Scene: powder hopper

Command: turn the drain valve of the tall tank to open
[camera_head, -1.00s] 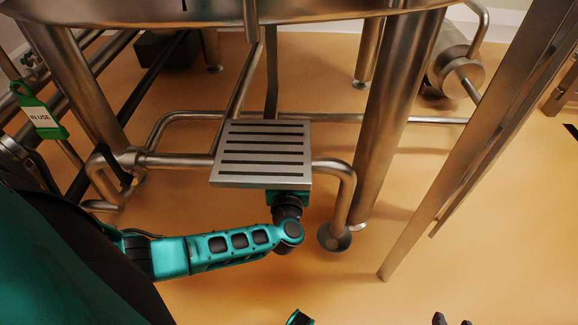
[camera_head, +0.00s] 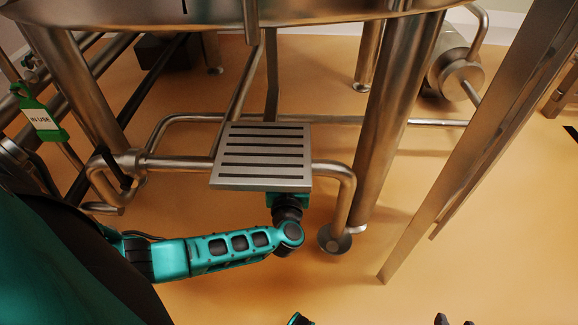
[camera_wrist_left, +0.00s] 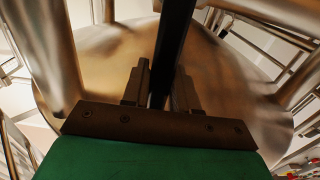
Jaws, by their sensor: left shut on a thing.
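The tall tank's rounded metal underside (camera_head: 330,14) crosses the top of the head view on thick legs. It also fills much of the left wrist view (camera_wrist_left: 225,75). There my left gripper (camera_wrist_left: 160,88) is shut on a black bar-shaped handle (camera_wrist_left: 176,35), which runs up between its two fingers. I cannot tell from the picture how the handle joins the valve. In the head view the slatted metal plate (camera_head: 262,143) hides my left gripper; only the teal arm and wrist show below. Two dark fingertips of my right gripper (camera_head: 454,321) show apart at the bottom edge.
A bent pipe (camera_head: 345,185) ends over a small round cup (camera_head: 335,240) right of my left wrist. A tank leg (camera_head: 395,120) and a slanted metal post (camera_head: 470,140) stand further right. A green "IN USE" tag (camera_head: 40,118) hangs at left. Orange floor in front is clear.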

